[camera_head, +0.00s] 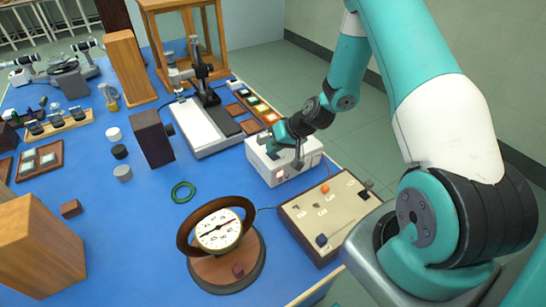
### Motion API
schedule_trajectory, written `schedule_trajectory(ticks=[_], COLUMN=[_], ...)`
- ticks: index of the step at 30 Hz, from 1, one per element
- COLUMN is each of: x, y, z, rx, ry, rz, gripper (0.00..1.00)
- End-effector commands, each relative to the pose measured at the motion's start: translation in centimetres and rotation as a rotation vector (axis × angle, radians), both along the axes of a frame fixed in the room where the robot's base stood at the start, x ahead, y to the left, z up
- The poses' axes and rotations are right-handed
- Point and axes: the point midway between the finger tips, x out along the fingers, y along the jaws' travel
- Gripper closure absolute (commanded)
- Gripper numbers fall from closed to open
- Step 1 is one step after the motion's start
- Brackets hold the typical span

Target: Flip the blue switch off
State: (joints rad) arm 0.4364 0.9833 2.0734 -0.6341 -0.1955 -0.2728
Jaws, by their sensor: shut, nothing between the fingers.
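My gripper (275,146) is shut and empty, low over the top of a white box (310,158) near the right edge of the blue bench. I cannot tell whether it touches the box. I cannot make out a blue switch; the gripper covers part of the box's top. A small reddish spot shows on the box's front. In front of the box is a beige panel (342,218) with an orange knob (325,188), a dark block-like knob (321,240) and small fittings.
A round dial instrument (219,232) on a wooden base stands left of the panel. A green ring (183,192) lies on the bench (150,225). A white-based stand (203,128) and a dark upright block (153,138) are behind. Bare blue surface lies around the ring.

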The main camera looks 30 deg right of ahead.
Motion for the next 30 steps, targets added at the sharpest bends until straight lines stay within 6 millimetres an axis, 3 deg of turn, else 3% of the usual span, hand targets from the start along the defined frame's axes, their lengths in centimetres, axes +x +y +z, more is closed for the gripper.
schedule_trajectory(ticks=[30], x=[-0.14], y=[0.05], z=[-0.60], rx=[-0.002], ry=[0.004], rz=[0.001], gripper=[1.00])
